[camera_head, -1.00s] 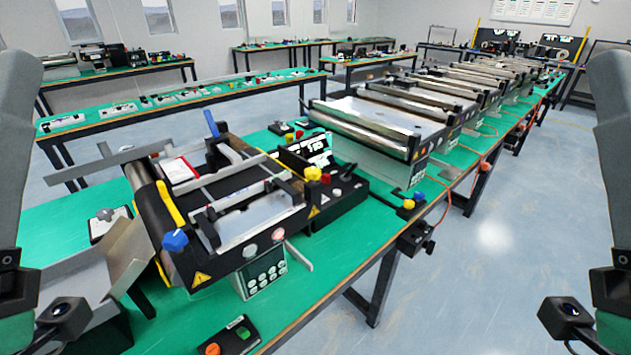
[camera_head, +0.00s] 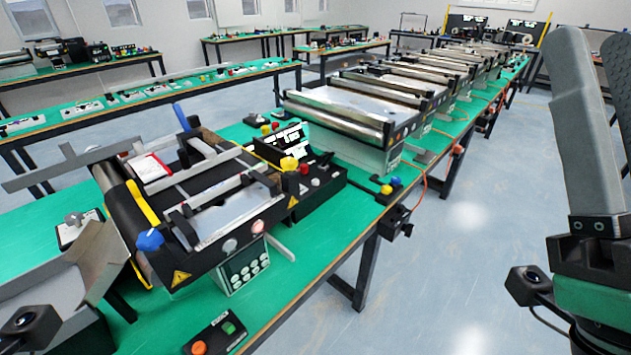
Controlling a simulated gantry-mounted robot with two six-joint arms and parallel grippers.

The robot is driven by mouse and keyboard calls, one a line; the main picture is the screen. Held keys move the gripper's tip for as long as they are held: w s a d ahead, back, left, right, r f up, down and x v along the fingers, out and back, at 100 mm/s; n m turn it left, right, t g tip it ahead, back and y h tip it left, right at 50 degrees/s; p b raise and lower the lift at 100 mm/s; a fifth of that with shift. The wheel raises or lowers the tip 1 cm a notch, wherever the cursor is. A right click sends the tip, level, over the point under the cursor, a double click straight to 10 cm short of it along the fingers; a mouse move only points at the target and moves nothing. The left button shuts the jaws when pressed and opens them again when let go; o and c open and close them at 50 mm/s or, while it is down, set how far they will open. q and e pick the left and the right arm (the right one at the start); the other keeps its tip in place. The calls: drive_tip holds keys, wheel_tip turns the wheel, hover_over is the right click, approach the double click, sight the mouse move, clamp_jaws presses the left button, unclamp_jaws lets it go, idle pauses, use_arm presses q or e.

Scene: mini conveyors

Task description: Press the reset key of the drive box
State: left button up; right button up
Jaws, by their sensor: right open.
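A grey box with a dark panel of several pale round keys (camera_head: 247,268) hangs at the front side of the near mini conveyor (camera_head: 180,278). It looks like the drive box, but I cannot read which key is reset. A small black box with an orange and a green button (camera_head: 214,335) lies on the bench in front of it.
The green bench (camera_head: 318,240) has a clear strip right of the keypad box. A black box with a yellow and a red knob (camera_head: 300,178) stands behind it. A grey chute (camera_head: 75,270) is at the left. More conveyors (camera_head: 345,115) run towards the back.

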clamp_jaws()
idle(1.5)
